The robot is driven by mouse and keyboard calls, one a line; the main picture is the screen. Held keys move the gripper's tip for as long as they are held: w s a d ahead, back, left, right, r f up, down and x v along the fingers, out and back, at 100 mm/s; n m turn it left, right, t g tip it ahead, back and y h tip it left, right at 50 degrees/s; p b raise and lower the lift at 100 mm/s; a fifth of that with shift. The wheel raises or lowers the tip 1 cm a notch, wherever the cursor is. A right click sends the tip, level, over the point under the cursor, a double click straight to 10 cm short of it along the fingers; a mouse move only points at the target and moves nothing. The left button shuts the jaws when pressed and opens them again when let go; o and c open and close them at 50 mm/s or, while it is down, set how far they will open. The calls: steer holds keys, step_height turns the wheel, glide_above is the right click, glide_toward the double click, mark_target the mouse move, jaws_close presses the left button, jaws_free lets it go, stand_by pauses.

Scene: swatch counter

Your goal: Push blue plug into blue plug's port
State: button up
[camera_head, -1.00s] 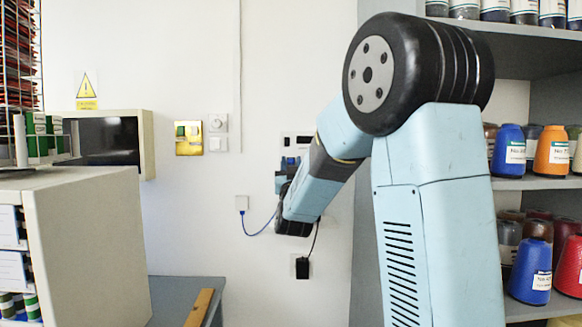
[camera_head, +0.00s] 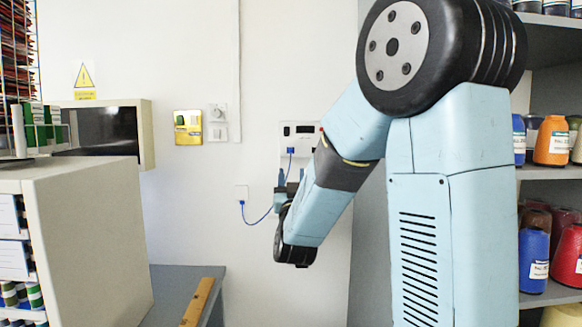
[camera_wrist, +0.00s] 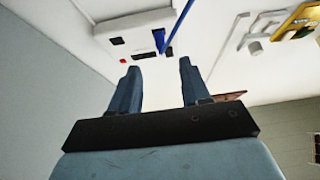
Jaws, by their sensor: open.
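The blue plug (camera_head: 290,151) sits at the lower left of a white wall panel (camera_head: 313,131); its port is hidden behind it. I cannot tell how deep it sits. Its blue cable (camera_head: 256,222) hangs in a loop to a small wall socket (camera_head: 241,193). In the wrist view, the blue plug (camera_wrist: 159,41) stands against the panel (camera_wrist: 117,30), beyond and between my fingertips. My gripper (camera_head: 291,176) is open and empty, below the panel and apart from the plug. In the wrist view, both fingers of my gripper (camera_wrist: 157,66) are spread.
A yellow switch plate (camera_head: 188,127) and white switches (camera_head: 218,123) are on the wall to the left. A grey cabinet (camera_head: 95,240) stands at left. Shelves with thread cones (camera_head: 552,141) are at right. A wooden strip (camera_head: 198,301) lies on the grey counter (camera_head: 165,285).

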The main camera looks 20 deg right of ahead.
steer(key=shift+v, duration=1.95)
steer(key=shift+w+y, duration=0.1)
steer(key=shift+y, duration=0.2)
steer(key=s+f+n+g+y, duration=0.1)
steer(key=s+f+g+y, duration=0.2)
steer(key=s+g, duration=0.6)
steer(key=s+d+f+n+g+y, duration=0.1)
steer(key=s+f+g, duration=0.5)
steer(key=s, duration=1.3)
steer(key=n+g+y, duration=0.1)
steer(key=g, duration=0.2)
steer(key=shift+d+y, duration=0.2)
steer(key=shift+y, duration=0.2)
